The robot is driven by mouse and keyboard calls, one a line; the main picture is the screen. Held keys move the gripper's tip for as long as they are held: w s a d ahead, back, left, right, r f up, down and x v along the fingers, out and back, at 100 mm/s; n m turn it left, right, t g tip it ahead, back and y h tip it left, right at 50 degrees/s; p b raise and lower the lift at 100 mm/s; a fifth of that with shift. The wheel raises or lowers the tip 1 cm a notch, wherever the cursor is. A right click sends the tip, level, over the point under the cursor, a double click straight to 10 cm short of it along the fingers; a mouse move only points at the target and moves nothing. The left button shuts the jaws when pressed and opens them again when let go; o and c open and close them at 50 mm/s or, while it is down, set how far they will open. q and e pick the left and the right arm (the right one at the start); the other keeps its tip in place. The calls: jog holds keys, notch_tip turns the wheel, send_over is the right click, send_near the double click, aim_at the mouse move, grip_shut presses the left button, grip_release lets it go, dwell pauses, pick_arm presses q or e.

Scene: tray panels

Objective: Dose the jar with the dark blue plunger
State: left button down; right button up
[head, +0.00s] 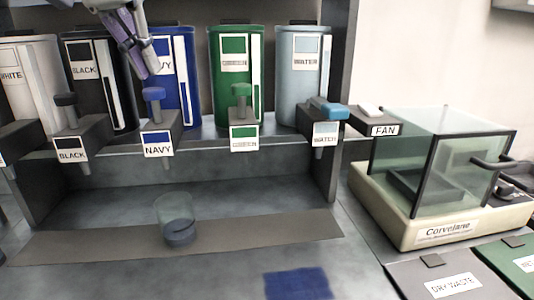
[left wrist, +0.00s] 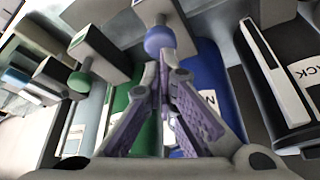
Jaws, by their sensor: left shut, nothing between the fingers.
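The dark blue plunger (head: 154,93) sits on top of the NAVY dispenser block (head: 160,125), in front of the blue canister (head: 182,90). My left gripper (head: 150,72) comes down from the top left, its closed, empty fingertips just above and behind the plunger in the head view. In the left wrist view the closed fingertips (left wrist: 162,62) point at the round blue plunger knob (left wrist: 160,40); whether they touch it I cannot tell. A clear jar (head: 175,215) stands on the grey strip below the NAVY nozzle, a little to its right. My right gripper is out of view.
A BLACK plunger (head: 65,100) stands left of the navy one; a green plunger (head: 241,91) and the WATER plunger (head: 325,107) stand to the right. A clear-lidded box (head: 440,155) is at the right. A blue patch (head: 297,284) lies in front.

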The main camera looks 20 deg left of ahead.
pick_arm(q)
jog(key=shift+r, duration=0.15)
notch_tip(320, 180, up, 6)
jog(key=shift+f, duration=0.15)
dwell(0.3)
dwell(0.4)
